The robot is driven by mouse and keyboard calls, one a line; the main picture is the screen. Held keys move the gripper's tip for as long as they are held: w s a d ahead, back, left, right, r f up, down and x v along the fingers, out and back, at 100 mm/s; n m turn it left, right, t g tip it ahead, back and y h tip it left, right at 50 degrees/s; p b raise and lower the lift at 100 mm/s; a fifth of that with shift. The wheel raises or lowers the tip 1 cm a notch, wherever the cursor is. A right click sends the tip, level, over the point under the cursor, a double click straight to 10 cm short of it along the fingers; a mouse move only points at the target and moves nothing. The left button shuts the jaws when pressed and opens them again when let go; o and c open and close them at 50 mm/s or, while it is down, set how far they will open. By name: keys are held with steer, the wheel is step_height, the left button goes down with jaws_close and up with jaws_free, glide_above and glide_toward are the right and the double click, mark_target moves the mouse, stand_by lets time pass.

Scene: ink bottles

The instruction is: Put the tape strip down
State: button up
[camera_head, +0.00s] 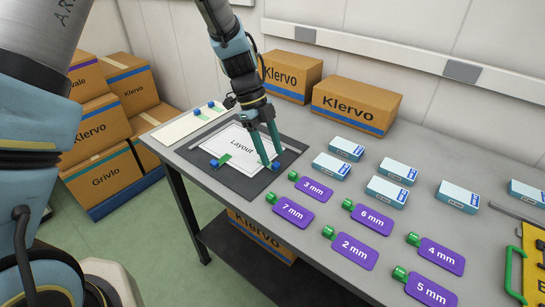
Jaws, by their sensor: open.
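My gripper (269,164) points down with its teal fingers apart, at the right edge of the white "Layout" sheet (240,147). The sheet lies on a dark grey mat (236,186). A small blue piece (277,166) sits right at the fingertips; whether a tape strip lies under it is hidden by the fingers. A green tape strip (224,159) with a blue piece (214,163) at its end lies across the sheet's lower left edge.
A pale board (182,127) with small blue pieces lies behind the mat. Purple size tags (293,211) with green ends and light blue boxes (332,166) cover the table's right side. Cardboard boxes (356,105) stand along the wall. A yellow case (533,262) is at far right.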

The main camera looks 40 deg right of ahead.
mark_target(259, 159)
steer(key=d+b+v, duration=0.1)
steer(key=b+v, duration=0.2)
steer(key=v, duration=0.7)
steer(key=w+a+n+t, duration=0.2)
steer(key=w+a+n, duration=0.45)
steer(key=a, duration=0.45)
steer(key=s+a+f+n+t, duration=0.1)
steer(key=a+f+n+t, duration=0.1)
steer(key=a+n, duration=2.3)
steer(key=a+t, duration=0.1)
steer(key=a, duration=0.4)
steer(key=shift+s+t+y, duration=0.4)
steer(key=shift+c, duration=0.4)
